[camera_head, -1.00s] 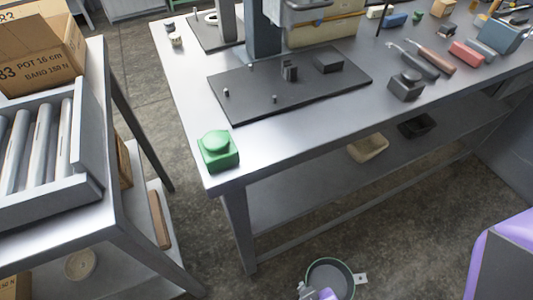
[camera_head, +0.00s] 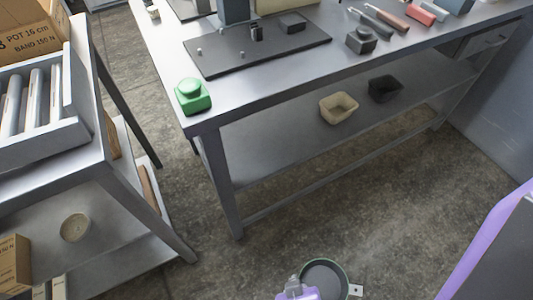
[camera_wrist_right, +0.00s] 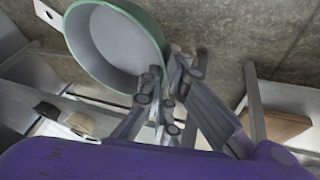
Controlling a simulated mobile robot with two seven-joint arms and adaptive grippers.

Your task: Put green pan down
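The green pan (camera_head: 325,277) has a green rim and a grey inside. It is at the bottom of the head view, over the floor, with a light metal tab on its right side. My right gripper (camera_head: 290,286) is at the pan's left edge. In the right wrist view, the pan (camera_wrist_right: 113,42) is seen from its open side, and my right gripper (camera_wrist_right: 165,85) has its fingers close together at the near rim, shut on the pan's edge. The exact contact is partly hidden by the fingers. My left gripper is not in view.
A metal workbench (camera_head: 270,88) carries a green button box (camera_head: 192,96), a dark plate and tools. Its lower shelf holds a beige bin (camera_head: 338,107) and a black bin (camera_head: 385,88). A roller table (camera_head: 95,165) stands at left. The floor between them is clear.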

